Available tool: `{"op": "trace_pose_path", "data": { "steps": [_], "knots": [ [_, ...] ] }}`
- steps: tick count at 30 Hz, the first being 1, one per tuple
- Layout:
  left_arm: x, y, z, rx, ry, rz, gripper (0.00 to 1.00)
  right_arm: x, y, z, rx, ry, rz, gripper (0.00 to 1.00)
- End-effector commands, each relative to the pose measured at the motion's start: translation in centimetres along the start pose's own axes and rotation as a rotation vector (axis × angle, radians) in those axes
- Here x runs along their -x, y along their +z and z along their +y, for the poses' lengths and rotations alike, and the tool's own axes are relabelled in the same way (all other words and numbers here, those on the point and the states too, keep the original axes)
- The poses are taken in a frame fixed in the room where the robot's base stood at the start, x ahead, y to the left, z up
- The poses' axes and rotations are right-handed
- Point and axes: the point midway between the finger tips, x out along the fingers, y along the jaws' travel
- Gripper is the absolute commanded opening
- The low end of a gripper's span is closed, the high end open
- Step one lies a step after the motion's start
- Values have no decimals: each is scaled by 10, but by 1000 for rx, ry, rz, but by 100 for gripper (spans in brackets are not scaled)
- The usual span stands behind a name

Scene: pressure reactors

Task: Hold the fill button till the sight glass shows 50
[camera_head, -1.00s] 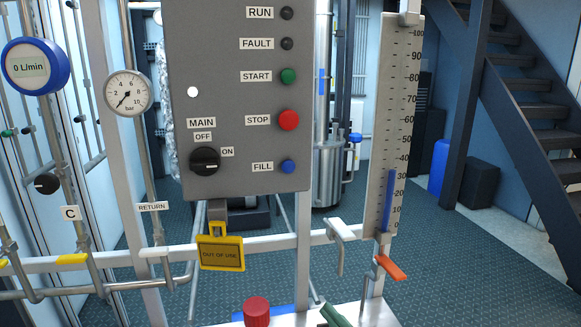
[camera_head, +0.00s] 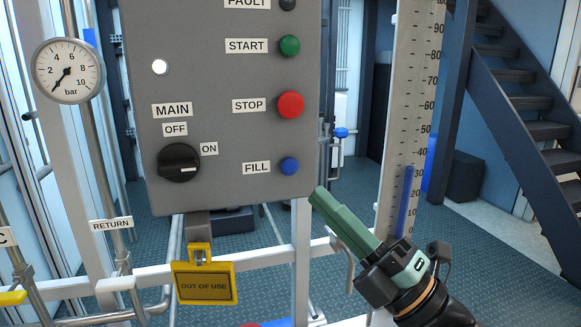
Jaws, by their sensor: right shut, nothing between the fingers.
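The blue FILL button (camera_head: 289,166) is at the lower right of the grey control panel (camera_head: 225,110). The sight glass (camera_head: 408,120) is a tall upright scale to the right, with a blue column (camera_head: 405,205) whose top stands a little above the 30 mark. My right gripper (camera_head: 318,196) has green fingers, shut and empty. It comes from the lower right and points up and left. Its tip appears below and right of the FILL button, apart from it in the picture. The gripper covers the sight glass's lower end. My left gripper is out of view.
The red STOP button (camera_head: 290,105) and green START button (camera_head: 289,45) sit above FILL. The MAIN switch (camera_head: 179,162) points to ON. A yellow OUT OF USE tag (camera_head: 205,287) hangs below the panel. A pressure gauge (camera_head: 68,70) is at left, stairs (camera_head: 535,115) at right.

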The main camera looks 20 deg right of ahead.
Motion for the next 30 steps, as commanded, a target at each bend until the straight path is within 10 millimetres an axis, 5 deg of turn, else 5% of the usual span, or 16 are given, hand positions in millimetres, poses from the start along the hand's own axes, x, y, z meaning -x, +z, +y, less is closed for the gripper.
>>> {"op": "trace_pose_path", "data": {
  "steps": [30],
  "knots": [
    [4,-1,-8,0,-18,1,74,-61,45,-45,-3,-1,-2,0]
  ]
}}
